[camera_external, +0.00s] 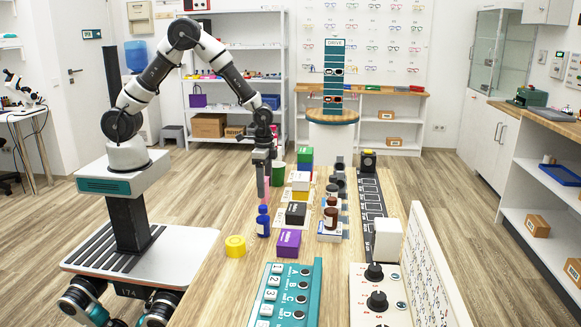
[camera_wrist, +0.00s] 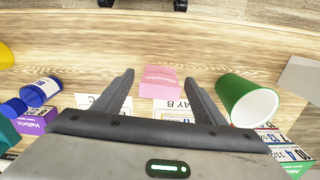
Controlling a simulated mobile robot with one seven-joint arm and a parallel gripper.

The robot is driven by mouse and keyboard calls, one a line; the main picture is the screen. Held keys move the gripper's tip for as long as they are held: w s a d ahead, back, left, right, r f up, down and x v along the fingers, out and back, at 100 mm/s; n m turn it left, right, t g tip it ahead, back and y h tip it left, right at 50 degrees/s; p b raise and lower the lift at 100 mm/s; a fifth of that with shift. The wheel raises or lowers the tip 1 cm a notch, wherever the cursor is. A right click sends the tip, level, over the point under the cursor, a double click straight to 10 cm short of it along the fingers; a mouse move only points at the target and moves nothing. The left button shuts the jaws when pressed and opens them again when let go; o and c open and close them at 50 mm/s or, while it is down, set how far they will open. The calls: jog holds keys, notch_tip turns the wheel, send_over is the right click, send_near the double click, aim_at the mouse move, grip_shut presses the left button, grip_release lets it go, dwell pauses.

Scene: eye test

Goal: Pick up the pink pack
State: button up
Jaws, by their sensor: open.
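The pink pack (camera_wrist: 159,79) stands on the wooden table between the fingertips of my gripper (camera_wrist: 161,77) in the wrist view, with a gap on each side. In the external view only a pink strip of the pack (camera_external: 267,190) shows beside my gripper (camera_external: 263,188), which hides the rest. My gripper is open, points down at the left edge of the table and holds nothing. I cannot tell whether the fingertips are level with the pack or above it.
A green cup (camera_wrist: 236,99) stands close to the right finger in the wrist view. A blue bottle (camera_external: 263,222), a purple box (camera_external: 288,243), a black box (camera_external: 296,213) and a yellow roll (camera_external: 235,246) stand nearer the external camera. Bare wood (camera_wrist: 80,75) lies beyond the pack.

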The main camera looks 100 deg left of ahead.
jog(key=c, duration=1.1)
jog(key=shift+r, duration=0.1)
